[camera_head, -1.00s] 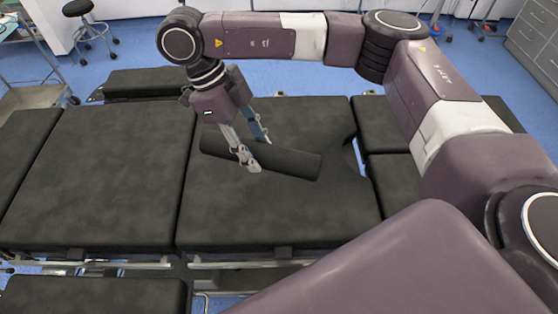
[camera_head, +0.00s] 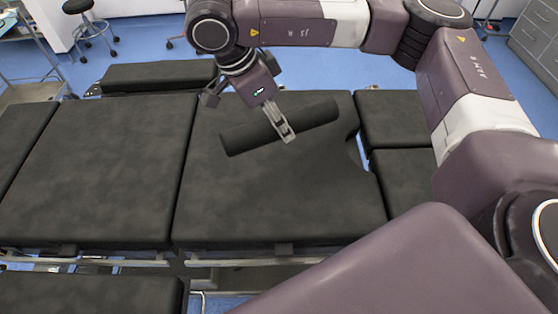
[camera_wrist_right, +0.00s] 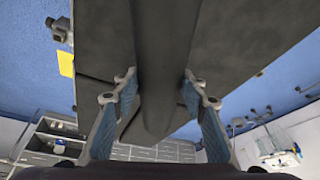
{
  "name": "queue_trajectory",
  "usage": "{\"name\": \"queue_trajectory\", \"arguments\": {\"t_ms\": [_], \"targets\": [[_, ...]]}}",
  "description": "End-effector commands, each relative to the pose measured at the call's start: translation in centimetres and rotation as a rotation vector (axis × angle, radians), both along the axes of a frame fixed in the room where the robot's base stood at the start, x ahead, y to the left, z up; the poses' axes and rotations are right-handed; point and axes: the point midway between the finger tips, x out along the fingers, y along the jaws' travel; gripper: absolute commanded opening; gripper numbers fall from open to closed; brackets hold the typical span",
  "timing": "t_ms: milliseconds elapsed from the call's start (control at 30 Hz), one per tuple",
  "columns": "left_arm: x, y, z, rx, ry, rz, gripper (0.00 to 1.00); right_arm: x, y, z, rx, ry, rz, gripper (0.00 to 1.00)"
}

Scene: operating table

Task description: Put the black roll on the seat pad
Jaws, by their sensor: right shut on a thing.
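The black roll (camera_head: 245,138) is a dark cylinder over the pad with the notched right edge (camera_head: 275,205), which looks like the seat pad. My right gripper (camera_head: 284,131) is shut around the roll near its middle, reaching down from the far side. The roll lies slanted in the head view, its right end farther up the picture. I cannot tell whether it touches the pad. In the right wrist view the roll (camera_wrist_right: 162,70) runs lengthwise between the two blue-lined fingers. My left gripper is not in view.
A large dark pad (camera_head: 95,175) joins the notched pad on the left, with smaller pads (camera_head: 395,120) on the right. A narrow pad (camera_head: 160,75) lies along the far side. The near part of the notched pad is bare. A stool (camera_head: 88,25) stands behind.

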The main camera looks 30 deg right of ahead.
Motion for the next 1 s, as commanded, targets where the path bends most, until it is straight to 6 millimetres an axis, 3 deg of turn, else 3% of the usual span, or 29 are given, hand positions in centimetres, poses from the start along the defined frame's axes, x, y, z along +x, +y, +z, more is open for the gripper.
{"name": "queue_trajectory", "arguments": {"t_ms": [100,400,667,900,1000], "targets": [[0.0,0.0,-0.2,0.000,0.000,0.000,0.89,-0.2,0.0,-3.0,0.001,0.005,-0.001,0.10],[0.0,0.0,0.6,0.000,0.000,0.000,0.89,-0.1,0.0,-9.3,-0.002,0.001,-0.001,0.10],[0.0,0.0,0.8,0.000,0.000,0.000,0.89,0.0,0.0,-11.4,0.000,0.000,-0.002,0.10],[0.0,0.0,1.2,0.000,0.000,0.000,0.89,-0.1,0.0,-14.7,-0.001,-0.001,-0.002,0.10],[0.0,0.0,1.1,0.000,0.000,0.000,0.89,0.0,0.0,-14.9,0.000,-0.002,-0.001,0.10]]}}
